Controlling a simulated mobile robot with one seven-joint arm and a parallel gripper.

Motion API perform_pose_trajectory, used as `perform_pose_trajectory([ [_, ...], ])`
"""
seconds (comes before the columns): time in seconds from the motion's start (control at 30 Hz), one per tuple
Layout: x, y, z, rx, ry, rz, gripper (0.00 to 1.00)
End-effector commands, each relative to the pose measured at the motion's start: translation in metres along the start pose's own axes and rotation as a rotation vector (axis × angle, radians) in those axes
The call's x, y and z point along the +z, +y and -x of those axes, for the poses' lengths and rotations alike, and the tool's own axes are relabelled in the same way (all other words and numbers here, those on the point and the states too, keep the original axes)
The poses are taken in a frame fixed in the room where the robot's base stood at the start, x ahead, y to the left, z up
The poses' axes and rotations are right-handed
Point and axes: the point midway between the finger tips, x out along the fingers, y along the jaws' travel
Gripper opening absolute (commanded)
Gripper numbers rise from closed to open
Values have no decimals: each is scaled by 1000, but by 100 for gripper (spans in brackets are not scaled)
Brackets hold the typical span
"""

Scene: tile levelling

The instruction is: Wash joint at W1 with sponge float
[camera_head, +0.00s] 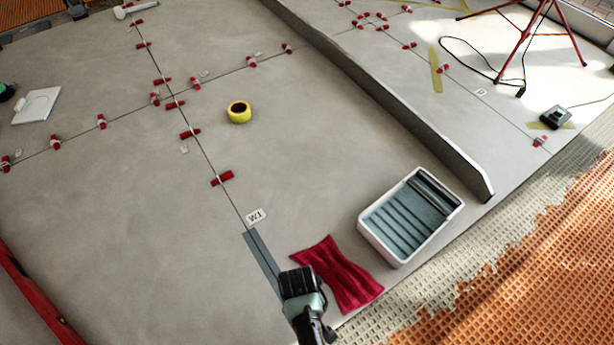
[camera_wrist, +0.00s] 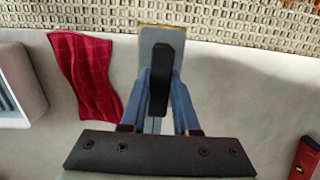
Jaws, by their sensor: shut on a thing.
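My gripper (camera_wrist: 160,78) is shut on the black handle of the sponge float (camera_wrist: 149,46). In the wrist view, the float is a grey plate with a thin yellow edge at its far end. In the head view, my wrist hides the float and the fingertips. The W1 label (camera_head: 257,216) lies on the grey tiles beside the joint. A blue-grey strip (camera_head: 262,261) runs along the joint from just below W1 to my gripper. I cannot tell whether the sponge touches the floor.
A long upright edge (camera_head: 400,105) separates the right-hand area.

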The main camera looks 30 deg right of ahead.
Motion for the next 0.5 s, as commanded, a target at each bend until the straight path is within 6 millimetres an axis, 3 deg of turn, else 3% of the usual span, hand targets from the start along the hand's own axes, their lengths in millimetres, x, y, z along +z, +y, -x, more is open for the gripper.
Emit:
perform_pose_trajectory([
  [0.5, -7, 0, -54, 0, 1, 0, 0],
])
